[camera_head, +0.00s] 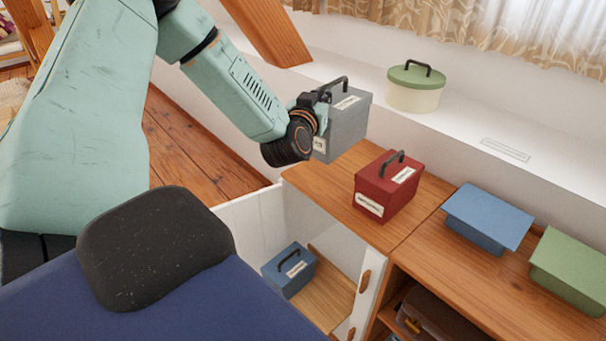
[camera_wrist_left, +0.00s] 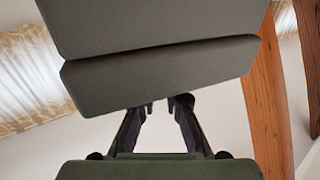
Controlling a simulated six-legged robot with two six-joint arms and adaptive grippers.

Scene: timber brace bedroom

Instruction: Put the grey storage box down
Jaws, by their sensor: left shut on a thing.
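The grey storage box (camera_head: 347,121) has a dark top handle and white labels. It is in the head view, up at the left end of the wooden cabinet top (camera_head: 323,174), near the white ledge. My left gripper (camera_head: 322,97) is shut on it at its handle. Its fingers partly show, and the wrist hides the box's left side. Whether the box touches the cabinet top I cannot tell. In the left wrist view the grey box (camera_wrist_left: 155,75) fills the upper middle, with the gripper fingers (camera_wrist_left: 160,105) reaching toward it. My right gripper is not in view.
A red box (camera_head: 388,186) stands on the cabinet top, right of the grey box. A blue box (camera_head: 487,218) and a green box (camera_head: 572,268) are further right. A cream pot (camera_head: 414,88) stands on the ledge. A small blue box (camera_head: 289,269) sits in the open cabinet below.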

